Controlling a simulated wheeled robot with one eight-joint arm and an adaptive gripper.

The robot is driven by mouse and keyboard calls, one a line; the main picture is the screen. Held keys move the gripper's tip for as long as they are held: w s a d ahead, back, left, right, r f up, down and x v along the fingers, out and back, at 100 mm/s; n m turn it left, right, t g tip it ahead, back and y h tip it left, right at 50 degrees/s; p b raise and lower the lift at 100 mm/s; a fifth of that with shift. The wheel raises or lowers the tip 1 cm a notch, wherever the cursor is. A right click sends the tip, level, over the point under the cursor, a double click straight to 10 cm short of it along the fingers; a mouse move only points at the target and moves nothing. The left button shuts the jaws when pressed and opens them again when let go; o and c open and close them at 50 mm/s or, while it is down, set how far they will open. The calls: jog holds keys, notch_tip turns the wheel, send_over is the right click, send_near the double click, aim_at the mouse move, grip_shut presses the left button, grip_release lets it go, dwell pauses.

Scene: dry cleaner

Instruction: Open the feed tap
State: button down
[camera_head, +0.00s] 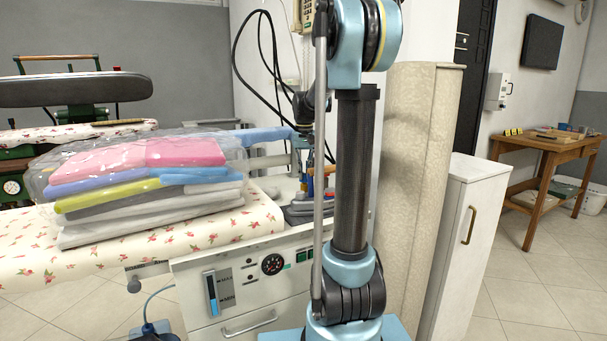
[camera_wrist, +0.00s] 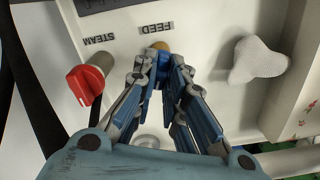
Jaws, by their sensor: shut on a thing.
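In the wrist view my gripper (camera_wrist: 160,62) is shut just below the FEED label (camera_wrist: 157,27) on a pale panel. A small brass-coloured piece of the feed tap (camera_wrist: 161,46) shows at the fingertips; the fingers cover the rest. How far the tap is turned cannot be seen. A red knob (camera_wrist: 86,82) sits to the left under the STEAM label (camera_wrist: 100,39). In the head view my arm hides much of this area.
A white lobed knob (camera_wrist: 258,60) stands right of my gripper. In the head view a wrapped stack of folded clothes (camera_head: 140,182) lies on the flowered ironing board (camera_head: 240,225). A beige roll (camera_head: 420,150) and white cabinet (camera_head: 468,240) stand right of my arm.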

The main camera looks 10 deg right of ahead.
jog(key=m, duration=1.3)
jog(key=shift+a, duration=0.1)
jog(key=shift+w+m, duration=0.1)
jog(key=shift+m, duration=0.2)
dwell(0.3)
jog(key=c, duration=1.6)
grip_release()
jog(key=shift+c, duration=0.2)
jog(key=shift+r, duration=0.1)
notch_tip(320, 180, up, 12)
jog(key=shift+f, duration=0.2)
